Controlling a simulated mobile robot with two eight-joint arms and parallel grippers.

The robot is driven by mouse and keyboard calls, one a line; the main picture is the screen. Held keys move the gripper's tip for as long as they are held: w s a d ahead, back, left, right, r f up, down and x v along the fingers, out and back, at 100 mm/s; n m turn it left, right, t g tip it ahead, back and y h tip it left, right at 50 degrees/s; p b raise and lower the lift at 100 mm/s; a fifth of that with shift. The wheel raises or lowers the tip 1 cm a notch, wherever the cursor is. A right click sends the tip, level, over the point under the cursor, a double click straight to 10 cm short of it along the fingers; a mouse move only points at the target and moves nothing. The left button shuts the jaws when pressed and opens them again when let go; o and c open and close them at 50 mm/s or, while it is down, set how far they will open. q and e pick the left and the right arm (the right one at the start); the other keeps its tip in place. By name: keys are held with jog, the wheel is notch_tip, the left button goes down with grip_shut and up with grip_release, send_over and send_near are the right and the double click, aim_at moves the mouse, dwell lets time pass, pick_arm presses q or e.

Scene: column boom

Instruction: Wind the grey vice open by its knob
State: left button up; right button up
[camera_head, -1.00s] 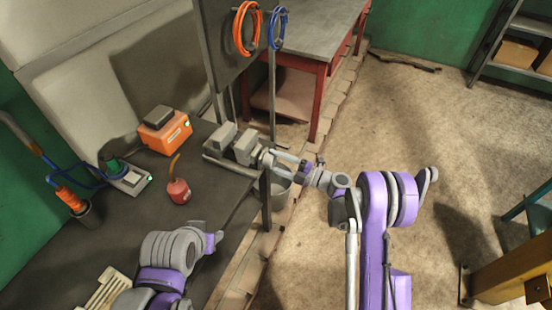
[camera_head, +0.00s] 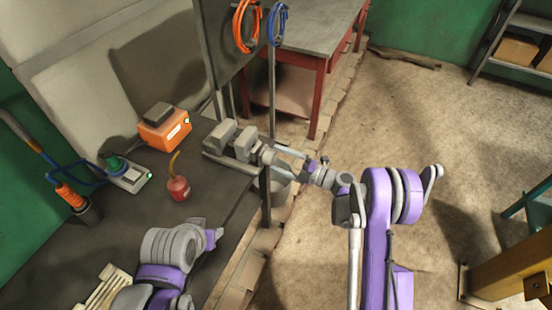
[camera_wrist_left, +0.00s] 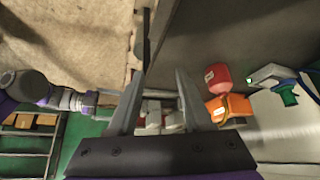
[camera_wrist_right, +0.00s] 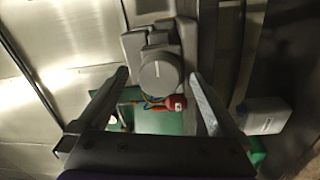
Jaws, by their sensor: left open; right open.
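The grey vice (camera_head: 243,142) sits at the far right corner of the dark bench. A narrow gap shows between its jaws. Its round knob (camera_wrist_right: 158,76) faces my right wrist camera. My right gripper (camera_head: 283,157) is open and points at the knob from the right. In the right wrist view the open fingers (camera_wrist_right: 159,76) stand to either side of the knob, apart from it. I cannot tell how far the tips reach along it. My left gripper (camera_wrist_left: 156,88) is open and empty over the bench; in the head view its arm mostly hides it.
A red oil can (camera_head: 178,188), an orange box (camera_head: 164,132) and a green-topped device (camera_head: 126,176) stand on the bench (camera_head: 215,195). A dark panel with orange and blue cable coils (camera_head: 247,28) rises behind the vice.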

pick_arm(q)
jog(key=shift+s+f+b, duration=0.4)
jog(key=shift+s+f, duration=0.05)
jog(key=shift+f, duration=0.2)
pick_arm(e)
jog(key=v, duration=0.9)
jog(key=shift+s+d, duration=0.1)
jog(key=shift+d, duration=0.05)
